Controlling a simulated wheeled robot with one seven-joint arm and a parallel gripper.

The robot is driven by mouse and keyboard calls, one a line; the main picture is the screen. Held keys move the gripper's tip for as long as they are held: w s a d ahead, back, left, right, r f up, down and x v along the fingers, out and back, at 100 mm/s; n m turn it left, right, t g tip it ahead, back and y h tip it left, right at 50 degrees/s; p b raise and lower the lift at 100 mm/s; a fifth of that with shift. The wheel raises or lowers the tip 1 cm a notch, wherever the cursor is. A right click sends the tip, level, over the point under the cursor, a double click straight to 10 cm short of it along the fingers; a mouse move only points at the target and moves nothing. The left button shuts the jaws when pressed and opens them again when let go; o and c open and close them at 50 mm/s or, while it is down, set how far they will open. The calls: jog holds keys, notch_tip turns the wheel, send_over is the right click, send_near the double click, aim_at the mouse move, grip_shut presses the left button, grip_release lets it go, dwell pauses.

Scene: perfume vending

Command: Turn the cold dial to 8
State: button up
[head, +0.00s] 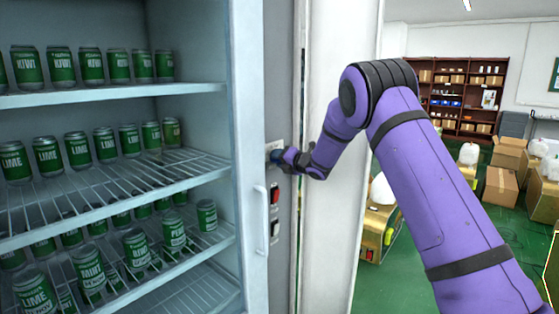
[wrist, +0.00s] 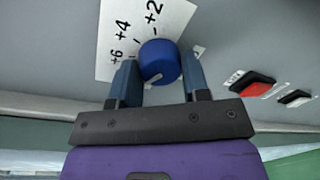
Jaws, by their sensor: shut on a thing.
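The cold dial is a round blue knob (wrist: 160,60) on the cooler's side panel, with a white scale card (wrist: 124,30) behind it. The marks +2, +4 and +6 can be read on the card; the rest of the scale is hidden or unclear. My gripper (wrist: 159,78) is shut on the knob, one finger on each side of it. A short pale mark shows on the knob's near edge. In the head view my gripper (head: 277,156) is at the panel, and the knob is mostly hidden by it.
A red rocker switch (wrist: 252,85) and a black switch (wrist: 294,97) sit beside the dial. The open cooler's shelves (head: 120,92) hold several green cans at left. A white door handle (head: 261,192) is near the switches. Cardboard boxes (head: 500,187) stand on the green floor at right.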

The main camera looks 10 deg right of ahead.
jog(key=shift+f, duration=0.15)
jog(key=o, duration=0.9)
jog(key=v, duration=1)
jog(key=shift+s+d, duration=0.2)
jog(key=shift+s, duration=0.15)
